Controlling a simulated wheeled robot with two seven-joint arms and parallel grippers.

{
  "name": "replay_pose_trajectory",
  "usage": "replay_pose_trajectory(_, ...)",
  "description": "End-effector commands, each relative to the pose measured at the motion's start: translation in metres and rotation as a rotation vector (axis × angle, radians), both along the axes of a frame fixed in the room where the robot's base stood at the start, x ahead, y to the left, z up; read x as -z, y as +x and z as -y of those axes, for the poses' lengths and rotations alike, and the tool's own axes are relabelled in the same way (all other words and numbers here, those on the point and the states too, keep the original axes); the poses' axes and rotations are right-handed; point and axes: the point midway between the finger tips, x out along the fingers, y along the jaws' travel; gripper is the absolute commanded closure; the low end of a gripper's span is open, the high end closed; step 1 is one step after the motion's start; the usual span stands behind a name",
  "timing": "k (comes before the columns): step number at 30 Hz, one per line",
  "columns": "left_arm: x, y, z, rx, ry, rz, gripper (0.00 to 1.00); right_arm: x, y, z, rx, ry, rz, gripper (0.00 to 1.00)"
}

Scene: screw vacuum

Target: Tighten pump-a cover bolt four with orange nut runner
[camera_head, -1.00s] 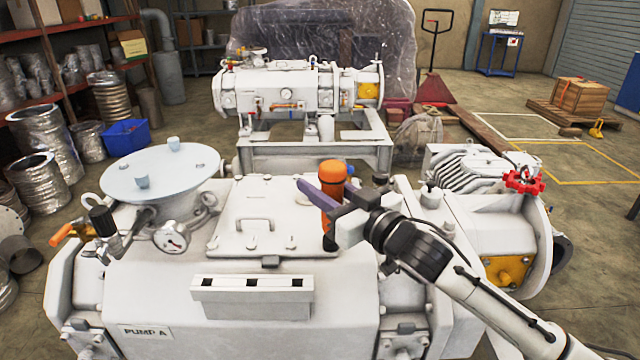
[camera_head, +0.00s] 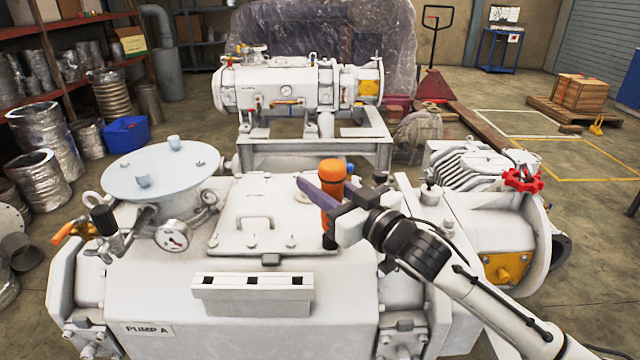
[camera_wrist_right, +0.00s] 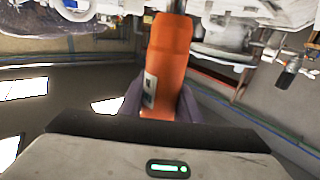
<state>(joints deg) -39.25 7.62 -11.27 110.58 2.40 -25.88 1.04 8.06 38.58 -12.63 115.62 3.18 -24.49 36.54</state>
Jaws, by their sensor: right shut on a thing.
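The orange nut runner (camera_head: 331,172) stands upright at the right edge of the pump cover (camera_head: 262,216). My right gripper (camera_head: 328,196) is shut around its body, with the purple fingers on either side. In the right wrist view the orange runner body (camera_wrist_right: 168,62) sits between the fingers. The runner's lower end is dark and comes down at the cover's front right corner; whether it touches a bolt cannot be told. Several bolts show along the cover's front edge. The pump body carries a "PUMP A" label (camera_head: 148,330). My left gripper is not in view.
A white block with three square openings (camera_head: 252,283) is on the pump's front. A round pale plate (camera_head: 160,171) and a gauge (camera_head: 173,236) stand left of the cover. A red handwheel (camera_head: 523,180) is at the right. A second pump (camera_head: 298,86) stands behind.

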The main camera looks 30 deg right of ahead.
Motion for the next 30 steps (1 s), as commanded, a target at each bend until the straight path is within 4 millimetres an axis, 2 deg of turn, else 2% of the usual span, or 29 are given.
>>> replay_pose_trajectory(30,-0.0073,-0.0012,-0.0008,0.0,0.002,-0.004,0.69,0.0044,-0.0003,-0.0007,-0.001,0.003,-0.003,1.0)
